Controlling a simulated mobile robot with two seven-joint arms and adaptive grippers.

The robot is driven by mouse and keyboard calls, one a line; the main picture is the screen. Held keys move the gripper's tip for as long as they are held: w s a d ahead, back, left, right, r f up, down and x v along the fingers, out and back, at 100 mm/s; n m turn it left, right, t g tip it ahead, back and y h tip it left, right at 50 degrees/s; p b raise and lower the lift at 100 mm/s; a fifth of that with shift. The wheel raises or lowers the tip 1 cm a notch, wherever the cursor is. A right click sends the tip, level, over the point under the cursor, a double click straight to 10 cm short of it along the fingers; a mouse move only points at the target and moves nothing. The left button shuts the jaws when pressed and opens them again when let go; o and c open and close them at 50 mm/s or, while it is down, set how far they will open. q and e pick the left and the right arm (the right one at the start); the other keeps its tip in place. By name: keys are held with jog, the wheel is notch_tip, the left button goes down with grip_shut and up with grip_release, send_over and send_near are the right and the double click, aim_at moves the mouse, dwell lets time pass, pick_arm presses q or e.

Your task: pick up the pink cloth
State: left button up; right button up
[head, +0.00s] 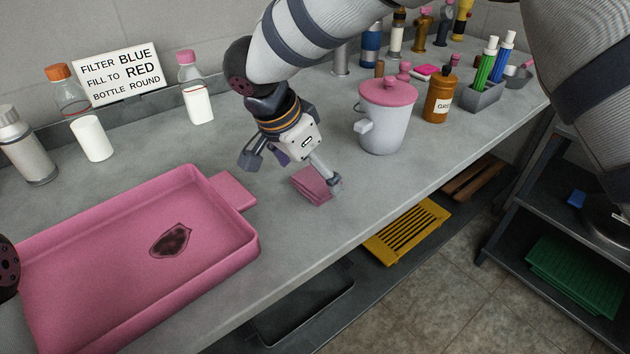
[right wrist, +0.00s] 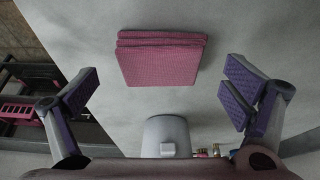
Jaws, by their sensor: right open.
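The pink cloth (head: 311,187) lies folded in layers on the grey counter, right of the pink tray. It also shows in the right wrist view (right wrist: 160,62), flat on the counter, ahead of and between the spread fingers. My right gripper (head: 296,172) is open and empty, just above and beside the cloth in the head view; its fingers (right wrist: 160,97) stand wide apart on either side in the wrist view. I cannot tell its exact height over the cloth. My left gripper is not in view; only a dark round part shows at the left edge.
The pink tray (head: 80,250) with a dark stain stands at the left. A white pot (head: 382,130) with a pink lid stands right of the cloth. Bottles (head: 198,95) and a sign (head: 119,74) line the back. The counter's front edge is near the cloth.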

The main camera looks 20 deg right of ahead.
jog(key=shift+w+d+f, duration=0.15)
jog(key=shift+d+f, duration=0.1)
jog(key=shift+f, duration=0.4)
jog(key=c, duration=1.1)
